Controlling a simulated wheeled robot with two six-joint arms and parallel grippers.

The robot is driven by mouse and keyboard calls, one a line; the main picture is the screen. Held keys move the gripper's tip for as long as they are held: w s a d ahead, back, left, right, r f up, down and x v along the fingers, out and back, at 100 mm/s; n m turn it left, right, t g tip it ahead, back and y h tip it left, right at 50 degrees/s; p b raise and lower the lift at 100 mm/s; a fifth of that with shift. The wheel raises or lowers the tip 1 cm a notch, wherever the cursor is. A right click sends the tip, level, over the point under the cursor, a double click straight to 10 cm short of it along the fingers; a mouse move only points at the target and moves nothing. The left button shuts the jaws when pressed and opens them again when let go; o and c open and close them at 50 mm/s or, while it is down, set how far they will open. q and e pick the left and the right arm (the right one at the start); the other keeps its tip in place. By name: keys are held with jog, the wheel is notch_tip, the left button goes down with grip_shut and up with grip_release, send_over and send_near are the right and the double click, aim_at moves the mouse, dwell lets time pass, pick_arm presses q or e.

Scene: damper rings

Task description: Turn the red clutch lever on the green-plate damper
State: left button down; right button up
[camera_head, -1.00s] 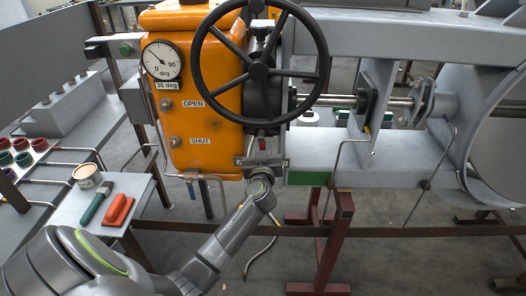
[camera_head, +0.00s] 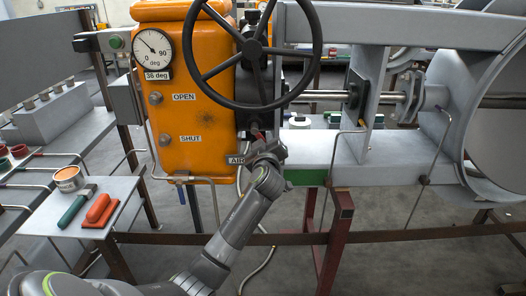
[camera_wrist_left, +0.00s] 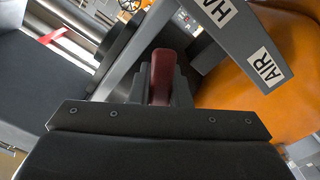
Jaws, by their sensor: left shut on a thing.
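The damper has an orange gearbox (camera_head: 195,90) with a large black handwheel (camera_head: 255,50), and a green plate (camera_head: 305,178) on the grey frame at its lower right. The red clutch lever (camera_wrist_left: 163,75) stands upright in the left wrist view, between the finger pads of my left gripper (camera_wrist_left: 162,92). In the head view the left gripper (camera_head: 264,150) is below the handwheel, shut on the lever and hiding most of it. A grey plate lettered HA… and AIR (camera_wrist_left: 262,65) is close beside the gripper. My right gripper is not in view.
The dial (camera_head: 153,48) on the gearbox reads 36 deg. A side shelf (camera_head: 80,215) holds an orange-topped tin (camera_head: 67,178), a green-handled tool (camera_head: 76,207) and a red-orange block (camera_head: 100,209). The handwheel hangs just above the gripper, with pipes below.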

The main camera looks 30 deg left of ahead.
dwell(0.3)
pick_arm(q)
jog(key=c, duration=1.4)
grip_release()
jog(key=shift+r, duration=0.1)
jog(key=shift+o, duration=0.2)
